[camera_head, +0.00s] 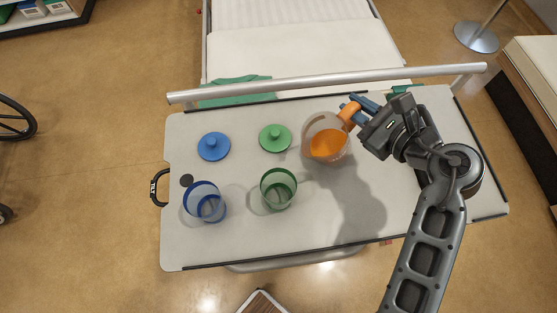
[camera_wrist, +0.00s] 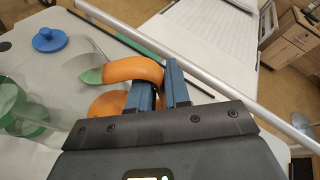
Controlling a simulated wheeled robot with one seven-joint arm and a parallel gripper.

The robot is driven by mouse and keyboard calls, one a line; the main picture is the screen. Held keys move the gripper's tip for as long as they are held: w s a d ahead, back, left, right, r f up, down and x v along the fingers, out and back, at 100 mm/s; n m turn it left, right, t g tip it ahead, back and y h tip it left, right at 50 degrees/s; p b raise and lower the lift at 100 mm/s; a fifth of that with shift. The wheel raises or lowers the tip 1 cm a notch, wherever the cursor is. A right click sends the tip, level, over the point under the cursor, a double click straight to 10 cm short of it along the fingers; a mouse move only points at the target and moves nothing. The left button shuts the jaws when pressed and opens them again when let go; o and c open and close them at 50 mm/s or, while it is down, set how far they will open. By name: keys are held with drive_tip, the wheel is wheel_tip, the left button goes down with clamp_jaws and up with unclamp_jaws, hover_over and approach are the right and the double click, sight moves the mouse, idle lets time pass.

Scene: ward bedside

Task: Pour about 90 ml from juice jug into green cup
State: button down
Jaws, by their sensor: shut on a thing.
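The juice jug (camera_head: 327,144) is clear with orange juice in it, at the right half of the overbed table. Its orange handle (camera_wrist: 135,70) is between the blue fingers of my gripper (camera_head: 357,105), which is shut on it. The gripper also shows in the wrist view (camera_wrist: 160,85). I cannot tell whether the jug touches the table. The green cup (camera_head: 278,188) stands upright to the left of and nearer than the jug, apart from it. It looks empty. In the wrist view, the jug's lower part is hidden behind my gripper.
A blue cup (camera_head: 204,201) stands left of the green cup. A blue lid (camera_head: 213,146) and a green lid (camera_head: 275,138) lie behind the cups. A metal rail (camera_head: 320,83) runs along the table's far side, before the bed (camera_head: 300,50). The table's front right is clear.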

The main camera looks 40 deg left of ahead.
sight(343, 115)
drive_tip(key=shift+s+a+r+n+t, duration=0.1)
drive_tip(key=shift+s+r+n+t, duration=0.2)
drive_tip(key=shift+s, duration=0.3)
drive_tip(key=shift+s+a+r+n+t, duration=0.15)
drive_tip(key=shift+s+n, duration=0.25)
drive_tip(key=shift+s, duration=0.2)
drive_tip(key=shift+s+b, duration=0.35)
drive_tip(key=shift+b, duration=0.15)
drive_tip(key=shift+s+r+n+t+y+b, duration=0.3)
drive_tip(key=shift+s+r+n+t+b, duration=0.25)
drive_tip(key=shift+s+r+n+b, duration=0.25)
drive_tip(key=shift+s+a+r+n+t+y+b, duration=0.1)
drive_tip(key=shift+s+r+n+t+b, duration=0.2)
drive_tip(key=shift+s+r+n+b, duration=0.45)
drive_tip(key=shift+s+a+r+n+t+y+b, duration=0.1)
drive_tip(key=shift+s+r+n+t+b, duration=0.3)
drive_tip(key=shift+r+b, duration=0.65)
drive_tip(key=shift+s+r+n+t+y+b, duration=0.1)
drive_tip(key=shift+s+r+n+t+b, duration=0.1)
drive_tip(key=shift+s+r+n+b, duration=0.65)
drive_tip(key=shift+b, duration=0.7)
drive_tip(key=shift+s+a+r+n+t, duration=0.15)
drive_tip(key=shift+s+r+n, duration=0.1)
drive_tip(key=shift+s, duration=0.25)
drive_tip(key=shift+s+r+n+t, duration=0.15)
drive_tip(key=shift+s+r+n, duration=0.1)
drive_tip(key=shift+s, duration=0.25)
drive_tip(key=shift+s+r+n+y, duration=0.2)
drive_tip(key=shift+s+n+y, duration=0.1)
drive_tip(key=shift+s, duration=0.2)
